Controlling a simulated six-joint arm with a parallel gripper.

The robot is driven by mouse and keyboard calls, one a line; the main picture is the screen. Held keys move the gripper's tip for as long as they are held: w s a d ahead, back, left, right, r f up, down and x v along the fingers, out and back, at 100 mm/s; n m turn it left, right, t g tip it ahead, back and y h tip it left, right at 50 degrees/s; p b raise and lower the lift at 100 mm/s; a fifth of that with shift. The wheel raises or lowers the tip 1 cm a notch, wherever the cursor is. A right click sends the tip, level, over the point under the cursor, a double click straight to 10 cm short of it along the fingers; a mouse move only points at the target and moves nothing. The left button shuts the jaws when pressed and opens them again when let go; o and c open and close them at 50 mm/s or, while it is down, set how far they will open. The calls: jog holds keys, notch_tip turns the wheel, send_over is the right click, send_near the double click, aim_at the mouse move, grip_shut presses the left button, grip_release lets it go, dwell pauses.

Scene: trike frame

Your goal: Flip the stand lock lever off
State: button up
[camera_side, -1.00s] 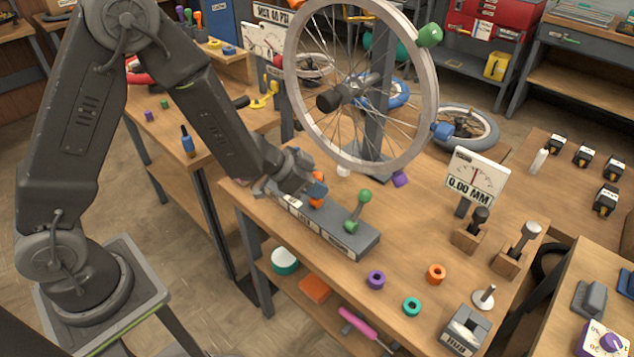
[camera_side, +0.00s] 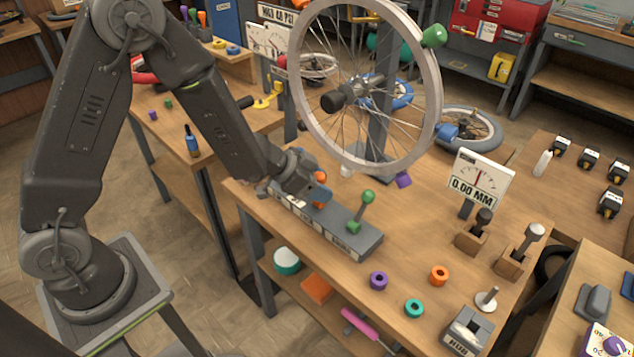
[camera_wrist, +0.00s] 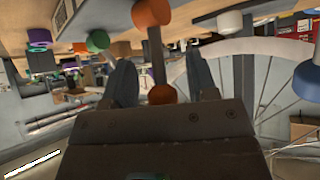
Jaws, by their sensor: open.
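A grey lever block (camera_side: 364,245) lies along the front left of the bench. Its labels are too small to read surely. A green lever (camera_side: 363,208) stands up near its right end. An orange lever (camera_wrist: 155,50) shows in the wrist view, with a round knob at the top and an orange pivot at the bottom. My gripper (camera_side: 317,188) is at this orange lever, partly covering it in the side view. In the wrist view my gripper (camera_wrist: 160,65) is open, one finger on each side of the lever's stem. I cannot tell which lever the label calls stand lock.
A spoked wheel (camera_side: 432,110) on a stand rises close behind my gripper. A dial sign (camera_side: 480,178) reading 0.00 MM stands to the right. Purple (camera_side: 378,280), orange (camera_side: 439,275) and teal (camera_side: 414,308) rings lie on the front of the bench.

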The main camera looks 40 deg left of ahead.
jog(key=v, duration=1.2)
jog(key=w+d+r+m+g+h, duration=0.3)
jog(key=w+d+r+m, duration=0.1)
jog(key=w+r+m, duration=0.15)
jog(key=a+f+m+g+y, duration=0.1)
jog(key=a+m+g+y, duration=0.3)
jog(key=shift+n, duration=0.25)
jog(key=x, duration=1.3)
jog(key=shift+w+f, duration=0.35)
jog(key=shift+w, duration=0.05)
grip_shut()
